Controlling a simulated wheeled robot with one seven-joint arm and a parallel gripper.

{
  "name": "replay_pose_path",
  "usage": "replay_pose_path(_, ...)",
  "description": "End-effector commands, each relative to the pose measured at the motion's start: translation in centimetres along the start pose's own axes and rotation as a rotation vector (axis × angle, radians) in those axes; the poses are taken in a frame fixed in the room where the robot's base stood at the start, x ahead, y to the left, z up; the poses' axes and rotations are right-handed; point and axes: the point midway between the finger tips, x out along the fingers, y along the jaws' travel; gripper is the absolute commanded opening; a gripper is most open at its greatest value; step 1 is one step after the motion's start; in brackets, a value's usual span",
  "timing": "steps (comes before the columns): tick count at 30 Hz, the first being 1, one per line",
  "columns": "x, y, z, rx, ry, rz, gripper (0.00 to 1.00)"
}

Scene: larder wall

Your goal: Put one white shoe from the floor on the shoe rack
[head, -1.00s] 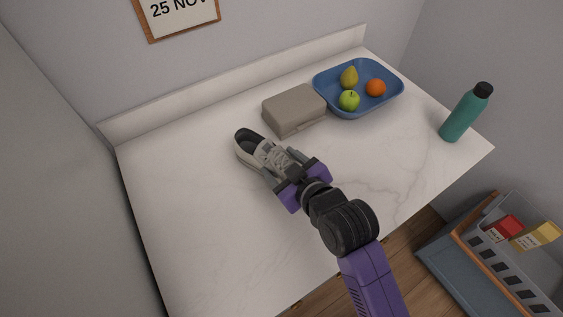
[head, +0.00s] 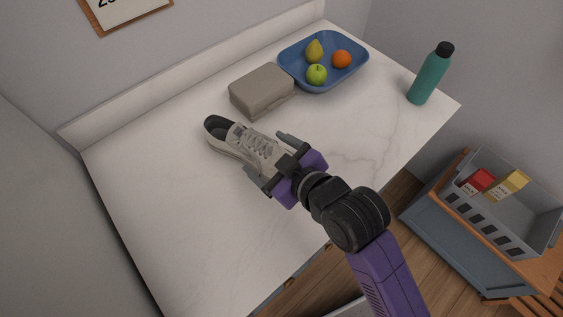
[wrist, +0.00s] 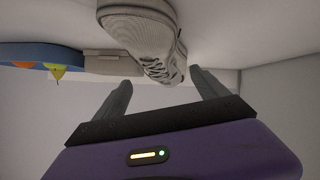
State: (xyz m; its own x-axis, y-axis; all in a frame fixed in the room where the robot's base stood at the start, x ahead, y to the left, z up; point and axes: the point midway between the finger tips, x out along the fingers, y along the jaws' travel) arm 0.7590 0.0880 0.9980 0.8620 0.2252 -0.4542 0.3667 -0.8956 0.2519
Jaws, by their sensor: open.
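A white shoe (head: 244,142) with a dark inside and grey laces rests on the white marble counter, its toe toward my gripper. My gripper (head: 268,155) is open, with its fingers spread to either side of the toe end in the head view. In the wrist view the shoe (wrist: 146,36) shows upside down beyond the open fingers of my gripper (wrist: 163,90), and nothing is clamped between them. I cannot see the shoe rack for certain; a slatted wooden edge (head: 516,303) shows at the lower right.
A grey-brown case (head: 262,91) and a blue tray (head: 289,52) of fruit stand behind the shoe. A teal bottle (head: 430,76) stands at the counter's right end. A grey crate (head: 512,222) with boxes sits low at the right. The counter's left front is clear.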

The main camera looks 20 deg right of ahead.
Motion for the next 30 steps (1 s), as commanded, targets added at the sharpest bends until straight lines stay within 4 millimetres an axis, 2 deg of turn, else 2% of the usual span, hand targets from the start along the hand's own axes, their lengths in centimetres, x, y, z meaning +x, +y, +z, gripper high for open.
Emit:
replay_pose_path(3, -2.4, 0.0, 0.1, 0.001, 0.000, 0.000, 0.83)
replay_pose_path(9, -5.0, 0.0, 0.1, 0.001, 0.000, 0.000, 0.83)
replay_pose_path(14, -5.8, 0.0, 0.0, 0.000, 0.000, 0.000, 0.83)
replay_pose_path(22, -6.0, 0.0, 0.2, 0.005, -0.001, 0.002, 0.83)
replay_pose_path(26, -6.9, 0.0, 2.1, 0.037, -0.002, 0.025, 0.83)
replay_pose_path(30, -9.5, -0.1, 5.7, 0.109, 0.008, 0.080, 0.83)
